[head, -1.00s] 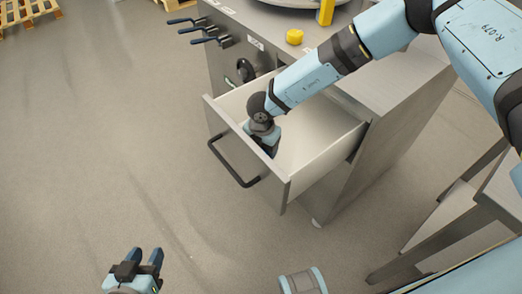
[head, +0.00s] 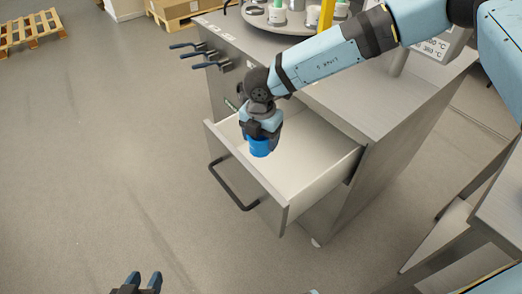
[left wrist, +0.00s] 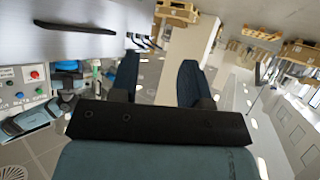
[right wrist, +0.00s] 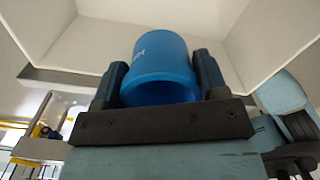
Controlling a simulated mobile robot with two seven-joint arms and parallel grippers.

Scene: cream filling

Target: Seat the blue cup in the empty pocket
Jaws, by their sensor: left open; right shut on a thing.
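The blue cup (head: 260,147) is in my right gripper (head: 261,136), above the open drawer (head: 308,160) near its front left. In the right wrist view the cup (right wrist: 160,68) sits between the two fingers of the right gripper (right wrist: 160,85), with pale drawer walls around it. My left gripper (head: 144,282) is open and empty over the floor at the bottom of the head view. It also shows in the left wrist view (left wrist: 157,80). A round turntable (head: 285,20) with several containers stands on the cabinet top; no empty pocket can be made out.
The steel cabinet (head: 385,105) carries a yellow post (head: 326,16) and a display at the back. The drawer's black handle (head: 232,188) sticks out in front. A steel table (head: 500,205) stands at the right.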

